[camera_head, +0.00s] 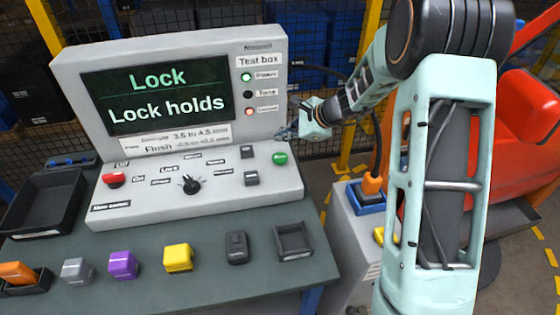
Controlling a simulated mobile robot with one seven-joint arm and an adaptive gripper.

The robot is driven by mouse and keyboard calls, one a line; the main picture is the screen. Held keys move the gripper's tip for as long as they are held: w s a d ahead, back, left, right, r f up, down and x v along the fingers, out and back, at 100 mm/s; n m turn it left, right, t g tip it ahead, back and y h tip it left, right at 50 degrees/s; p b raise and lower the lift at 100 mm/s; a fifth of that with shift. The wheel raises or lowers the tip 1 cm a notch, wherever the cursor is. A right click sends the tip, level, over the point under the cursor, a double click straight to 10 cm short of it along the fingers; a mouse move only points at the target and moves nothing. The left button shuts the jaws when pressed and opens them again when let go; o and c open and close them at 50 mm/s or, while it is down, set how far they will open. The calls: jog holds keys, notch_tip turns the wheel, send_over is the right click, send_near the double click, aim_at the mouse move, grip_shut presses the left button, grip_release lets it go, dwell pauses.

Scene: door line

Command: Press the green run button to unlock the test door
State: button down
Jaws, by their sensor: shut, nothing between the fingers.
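The green run button (280,158) sits at the right end of the sloped panel of the grey test box (70,72). My gripper (284,134) is shut and empty. In the picture its tip shows just above the green button, in front of the box's right side; a gap shows between them. The screen (155,96) reads "Lock" and "Lock holds". The top lamp (246,77) beside it glows green, the middle one is dark and the bottom one (249,111) glows red. I cannot make out the test door.
The panel also bears a red button (114,180), a black knob (190,185) and dark square switches (251,178). Purple (123,264), yellow (178,257) and other small blocks stand along the table front. A red-orange machine (530,110) stands at right.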

aim_at(282, 158)
jog(key=shift+f+b, duration=1.8)
jog(key=shift+f, duration=0.7)
jog(key=shift+f, duration=0.1)
jog(key=shift+f+b, duration=0.35)
jog(key=shift+b, duration=0.25)
jog(key=shift+f+b, duration=0.5)
jog(key=shift+b, duration=0.05)
jog(key=shift+r, duration=0.15)
jog(key=shift+r+p, duration=0.6)
jog(key=shift+r, duration=0.2)
jog(key=shift+r+p, duration=1.8)
jog(key=shift+r, duration=0.7)
